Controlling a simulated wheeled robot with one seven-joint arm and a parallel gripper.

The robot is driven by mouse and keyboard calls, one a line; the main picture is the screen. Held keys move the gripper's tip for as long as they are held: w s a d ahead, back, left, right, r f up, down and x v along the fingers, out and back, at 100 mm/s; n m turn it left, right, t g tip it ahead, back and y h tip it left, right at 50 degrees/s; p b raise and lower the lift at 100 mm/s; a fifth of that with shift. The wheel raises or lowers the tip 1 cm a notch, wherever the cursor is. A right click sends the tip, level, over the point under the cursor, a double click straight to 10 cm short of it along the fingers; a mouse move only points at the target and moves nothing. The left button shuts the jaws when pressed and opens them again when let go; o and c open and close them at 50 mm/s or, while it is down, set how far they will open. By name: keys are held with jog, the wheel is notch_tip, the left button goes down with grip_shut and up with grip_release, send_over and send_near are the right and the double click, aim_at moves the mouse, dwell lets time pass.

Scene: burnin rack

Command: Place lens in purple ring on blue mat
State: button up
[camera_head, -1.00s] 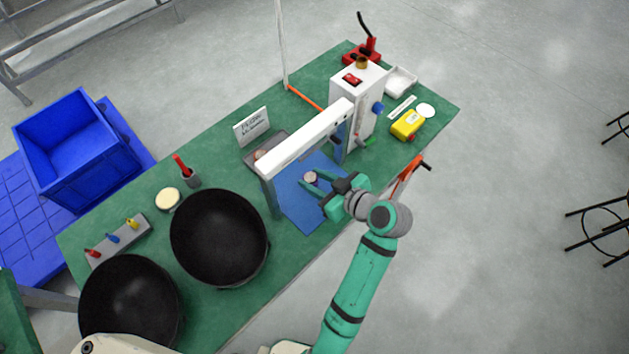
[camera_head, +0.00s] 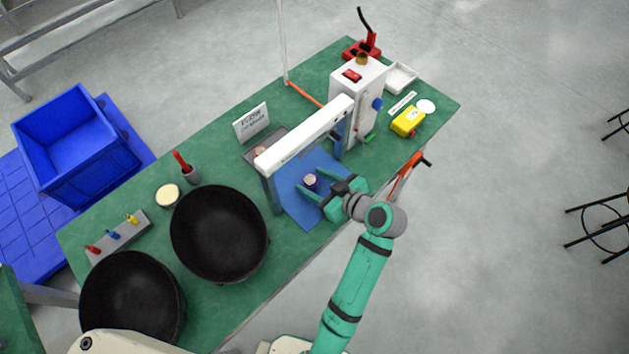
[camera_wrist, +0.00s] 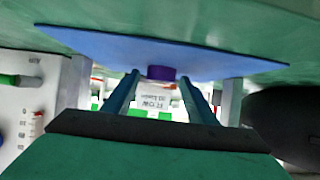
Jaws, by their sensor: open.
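The blue mat (camera_head: 304,212) lies on the green table under a white-topped frame. The purple ring (camera_head: 310,185) stands on the mat, with a small pale disc, apparently the lens (camera_head: 310,179), at its top; how deep it sits cannot be told. The ring shows in the wrist view (camera_wrist: 161,73) against the blue mat (camera_wrist: 215,62); the lens is not distinguishable there. My gripper (camera_head: 315,184) is open, its fingers low over the mat. In the wrist view my gripper (camera_wrist: 158,84) has its two fingertips on either side of the ring, with gaps between.
The white-topped frame (camera_head: 305,136) spans over the mat close to my gripper. A white instrument box (camera_head: 356,95) stands to the right. Two black bowls (camera_head: 218,235) stand at the left. A yellow device (camera_head: 407,122) lies at the right end.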

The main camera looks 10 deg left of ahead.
jog(key=shift+r, duration=0.2)
jog(key=v, duration=1.2)
jog(key=shift+f, duration=0.15)
